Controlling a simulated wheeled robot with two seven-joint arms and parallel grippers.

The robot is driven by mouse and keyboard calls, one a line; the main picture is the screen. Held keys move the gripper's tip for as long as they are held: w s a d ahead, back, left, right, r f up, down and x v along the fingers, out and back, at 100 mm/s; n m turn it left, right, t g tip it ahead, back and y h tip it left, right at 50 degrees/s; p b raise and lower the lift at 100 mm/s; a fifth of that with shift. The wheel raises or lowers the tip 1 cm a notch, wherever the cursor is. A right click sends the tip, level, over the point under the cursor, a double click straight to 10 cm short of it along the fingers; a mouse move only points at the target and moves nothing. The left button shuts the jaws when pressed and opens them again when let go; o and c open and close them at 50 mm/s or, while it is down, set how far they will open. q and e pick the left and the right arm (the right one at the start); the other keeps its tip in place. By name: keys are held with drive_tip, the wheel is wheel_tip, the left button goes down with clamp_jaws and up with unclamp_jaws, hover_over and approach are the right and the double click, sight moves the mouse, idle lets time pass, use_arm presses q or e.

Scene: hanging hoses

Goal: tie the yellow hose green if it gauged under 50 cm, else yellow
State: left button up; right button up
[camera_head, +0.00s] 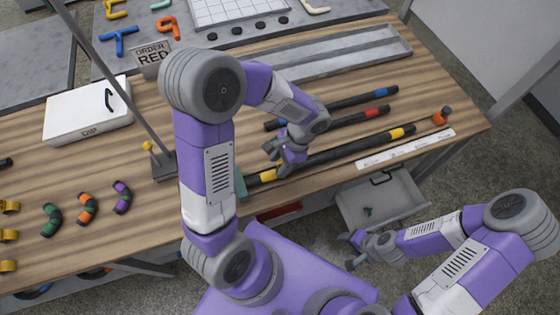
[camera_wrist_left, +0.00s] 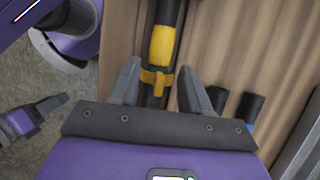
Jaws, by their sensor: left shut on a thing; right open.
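The yellow hose (camera_head: 345,152), black with yellow bands, lies along the table's front edge. Its near yellow band shows in the left wrist view (camera_wrist_left: 162,46). My left gripper (camera_head: 277,164) is over this near end. In the left wrist view its fingers (camera_wrist_left: 160,82) are shut on a small yellow tie (camera_wrist_left: 155,78), which lies across the black hose just below the band. Whether the tie fully encircles the hose is hidden. My right gripper (camera_head: 352,250) is open and empty, in front of the table near the open drawer.
A blue-banded hose (camera_head: 355,100) and a red-banded hose (camera_head: 350,119) lie behind. A white ruler strip (camera_head: 405,150) lies along the front edge. The drawer (camera_head: 405,187) stands open below. Short coloured pieces (camera_head: 86,209), a white box (camera_head: 88,110) and an order sign (camera_head: 152,58) are leftward.

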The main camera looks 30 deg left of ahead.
use_arm(q)
drive_tip(key=shift+f+b, duration=0.6)
drive_tip(key=shift+f, duration=0.2)
idle(0.5)
drive_tip(key=o, duration=1.1)
drive_tip(key=shift+r, duration=0.1)
drive_tip(key=p+v, duration=0.2)
drive_tip(key=v, duration=0.5)
drive_tip(key=shift+w+d+r, duration=0.1)
drive_tip(key=shift+r, duration=0.1)
